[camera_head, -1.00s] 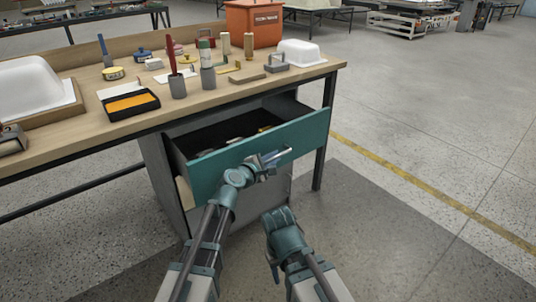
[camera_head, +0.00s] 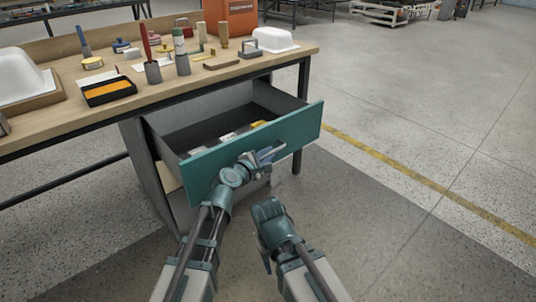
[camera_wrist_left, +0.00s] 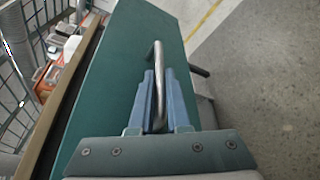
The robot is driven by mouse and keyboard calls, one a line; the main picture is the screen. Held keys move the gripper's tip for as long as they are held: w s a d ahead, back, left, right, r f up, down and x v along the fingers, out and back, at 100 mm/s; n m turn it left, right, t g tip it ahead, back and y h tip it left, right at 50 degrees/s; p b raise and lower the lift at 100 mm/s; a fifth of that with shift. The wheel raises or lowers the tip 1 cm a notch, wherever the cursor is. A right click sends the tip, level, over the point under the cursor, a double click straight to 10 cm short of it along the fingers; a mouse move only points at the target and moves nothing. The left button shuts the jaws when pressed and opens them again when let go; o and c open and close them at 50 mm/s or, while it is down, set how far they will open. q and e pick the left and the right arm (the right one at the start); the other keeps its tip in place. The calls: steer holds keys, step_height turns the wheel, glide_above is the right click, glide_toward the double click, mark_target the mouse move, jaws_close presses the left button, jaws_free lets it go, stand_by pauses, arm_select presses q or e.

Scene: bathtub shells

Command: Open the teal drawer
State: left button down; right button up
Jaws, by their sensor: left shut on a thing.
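The teal drawer (camera_head: 222,164) sits under the workbench and is pulled well out, with several small items visible inside. Its front panel also shows in the left wrist view (camera_wrist_left: 118,62). A metal bar handle (camera_wrist_left: 158,75) is on the drawer front. My left gripper (camera_head: 264,158) is shut on the handle; in the left wrist view its blue fingers (camera_wrist_left: 159,92) lie on both sides of the bar. My right arm (camera_head: 275,225) is bent low in front of the drawer, and its fingertips cannot be made out.
The wooden workbench (camera_head: 215,75) holds white tub shells, an orange bin (camera_head: 231,18), a black tray with an orange pad (camera_head: 109,90) and several tools. A bench leg (camera_head: 301,115) stands right of the drawer. The floor to the right (camera_head: 400,120) is clear.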

arm_select(q)
steer(key=c, duration=0.9)
jaws_free()
